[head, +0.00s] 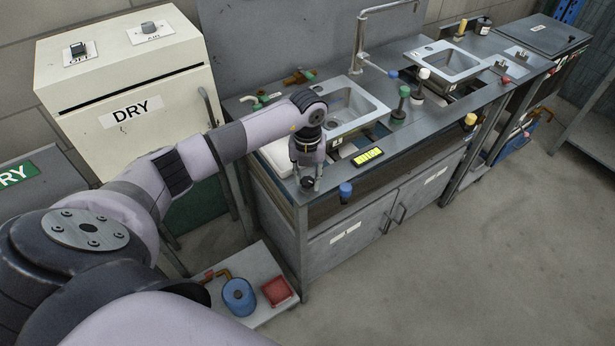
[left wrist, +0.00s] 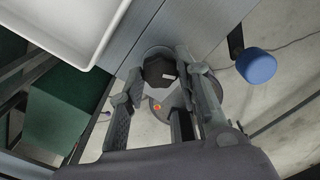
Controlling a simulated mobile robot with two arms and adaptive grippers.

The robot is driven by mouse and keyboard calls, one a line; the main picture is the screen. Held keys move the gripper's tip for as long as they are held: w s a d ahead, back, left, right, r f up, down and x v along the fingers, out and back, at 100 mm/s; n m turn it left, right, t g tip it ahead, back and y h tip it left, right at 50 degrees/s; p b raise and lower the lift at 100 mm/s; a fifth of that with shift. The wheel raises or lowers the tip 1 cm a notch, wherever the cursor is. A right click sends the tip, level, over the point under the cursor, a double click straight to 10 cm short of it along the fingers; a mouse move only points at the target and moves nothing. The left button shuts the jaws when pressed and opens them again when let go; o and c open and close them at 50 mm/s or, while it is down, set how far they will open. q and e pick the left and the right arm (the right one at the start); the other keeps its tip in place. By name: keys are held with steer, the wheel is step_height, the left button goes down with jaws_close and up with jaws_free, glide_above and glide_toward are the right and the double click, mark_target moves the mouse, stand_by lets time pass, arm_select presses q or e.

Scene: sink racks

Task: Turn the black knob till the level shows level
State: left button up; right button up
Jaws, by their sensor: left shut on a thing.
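The black knob (left wrist: 158,68) sits at the front left corner of the sink counter, a dark faceted cap with a small pale mark. My left gripper (head: 307,180) reaches down over that corner. In the left wrist view its fingers (left wrist: 162,88) stand on both sides of the knob and are shut on it. In the head view the knob (head: 307,184) is mostly hidden by the fingers. The level (head: 368,156), a yellow-green strip with dark marks, lies on the counter right of my gripper. Its reading is too small to tell. My right gripper is not in view.
A blue knob (head: 345,190) stands at the counter's front edge, right of my gripper. A white tray (left wrist: 62,25) lies close by. A low cart (head: 262,262) stands below left.

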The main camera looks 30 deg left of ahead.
mark_target(308, 181)
arm_select(q)
steer(key=n, duration=1)
steer(key=shift+n, duration=0.3)
steer(key=shift+n+p, duration=0.4)
steer(key=shift+n, duration=0.7)
steer(key=shift+s+f, duration=0.1)
steer(key=o, duration=1.1)
steer(key=shift+o, duration=0.2)
step_height(308, 181, up, 12)
